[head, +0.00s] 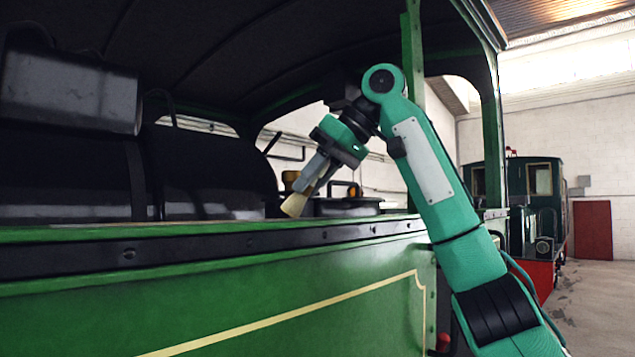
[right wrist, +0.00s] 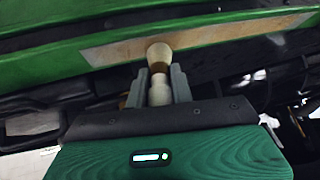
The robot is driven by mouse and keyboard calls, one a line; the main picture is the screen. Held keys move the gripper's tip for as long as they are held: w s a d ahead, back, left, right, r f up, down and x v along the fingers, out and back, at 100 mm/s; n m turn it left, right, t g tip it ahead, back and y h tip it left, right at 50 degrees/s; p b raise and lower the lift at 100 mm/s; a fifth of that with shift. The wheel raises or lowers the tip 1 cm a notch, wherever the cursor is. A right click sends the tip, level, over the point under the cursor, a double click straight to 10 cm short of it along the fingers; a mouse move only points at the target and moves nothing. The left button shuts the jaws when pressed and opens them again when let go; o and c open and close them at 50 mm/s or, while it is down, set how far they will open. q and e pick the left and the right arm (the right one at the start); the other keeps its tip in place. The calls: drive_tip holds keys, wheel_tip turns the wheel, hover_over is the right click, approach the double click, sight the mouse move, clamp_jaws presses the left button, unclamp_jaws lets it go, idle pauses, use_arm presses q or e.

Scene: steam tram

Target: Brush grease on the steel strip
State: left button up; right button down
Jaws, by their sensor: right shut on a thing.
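My right gripper (head: 318,174) is shut on a brush, and the arm reaches in over the green side of the tram. The brush's pale bristles (head: 295,204) point down and to the left, just above the top ledge. In the right wrist view the gripper fingers (right wrist: 160,86) hold the brush's pale handle, and the bristles (right wrist: 159,54) overlap the near edge of the steel strip. The strip (right wrist: 215,34) is a long, brownish-grey band along the green ledge. I cannot tell if the bristles touch it. In the head view the strip is hard to make out, seen nearly edge-on. My left gripper is not in view.
The green tram side panel (head: 250,310) runs across the front below a black riveted rail (head: 130,255). A dark boiler (head: 65,175) fills the left behind it. A green cab post (head: 414,60) stands behind my arm. Another locomotive (head: 530,195) stands far right.

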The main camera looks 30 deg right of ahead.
drive_tip(key=shift+s+a+f+b, duration=0.1)
drive_tip(key=shift+s+a, duration=0.4)
drive_tip(key=shift+a, duration=1)
drive_tip(key=shift+s+a+r+b, duration=0.1)
drive_tip(key=shift+s+a, duration=0.4)
drive_tip(key=shift+a, duration=0.95)
drive_tip(key=shift+s+a+f+b, duration=0.1)
drive_tip(key=shift+s+a, duration=0.4)
drive_tip(key=shift+a, duration=1)
drive_tip(key=shift+s+a, duration=0.2)
drive_tip(key=shift+a, duration=0.5)
drive_tip(key=shift+s+a, duration=0.2)
drive_tip(key=shift+a, duration=0.55)
drive_tip(key=shift+s+a, duration=0.2)
drive_tip(key=shift+a, duration=0.5)
drive_tip(key=shift+s+a, duration=0.35)
drive_tip(key=shift+a, duration=0.6)
drive_tip(key=shift+s+a, duration=0.35)
drive_tip(key=shift+a, duration=0.65)
drive_tip(key=shift+s+a, duration=0.35)
drive_tip(key=shift+a, duration=0.6)
drive_tip(key=shift+s+a+p, duration=0.15)
drive_tip(key=shift+s+a, duration=0.25)
drive_tip(key=shift+a, duration=0.85)
drive_tip(key=shift+s+a+p, duration=0.15)
drive_tip(key=shift+s+a, duration=0.2)
drive_tip(key=shift+a, duration=0.95)
drive_tip(key=shift+s+a+p, duration=0.15)
drive_tip(key=shift+s+a, duration=0.25)
drive_tip(key=shift+a, duration=0.85)
